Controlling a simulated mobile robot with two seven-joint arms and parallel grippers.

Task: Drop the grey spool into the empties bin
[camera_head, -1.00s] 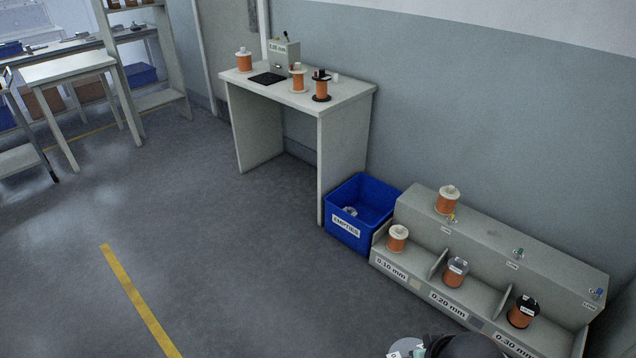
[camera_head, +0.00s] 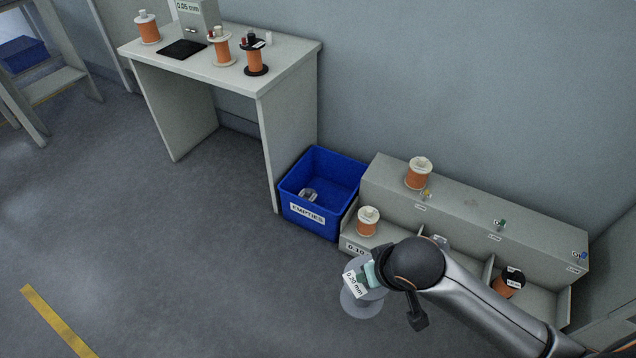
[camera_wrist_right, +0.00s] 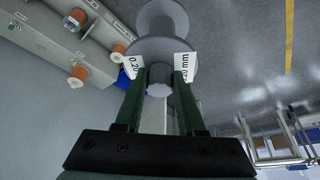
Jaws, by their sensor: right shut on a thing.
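The grey spool (camera_head: 362,294) is an empty grey reel with a white 0.20 mm label. My right gripper (camera_head: 368,274) is shut on it and holds it in the air in front of the rack. In the right wrist view the grey spool (camera_wrist_right: 160,45) sits between the two green fingers of the gripper (camera_wrist_right: 158,82), its label to both sides of them. The blue empties bin (camera_head: 302,215) stands on the floor up and to the left of the spool, with a small clear or grey item inside. My left gripper is not in view.
A grey rack (camera_head: 455,215) with copper spools stands right of the bin, partly hidden by my right arm. A table (camera_head: 290,75) with several spools and a small box stands behind and left of the bin. The floor (camera_head: 170,250) at left is clear.

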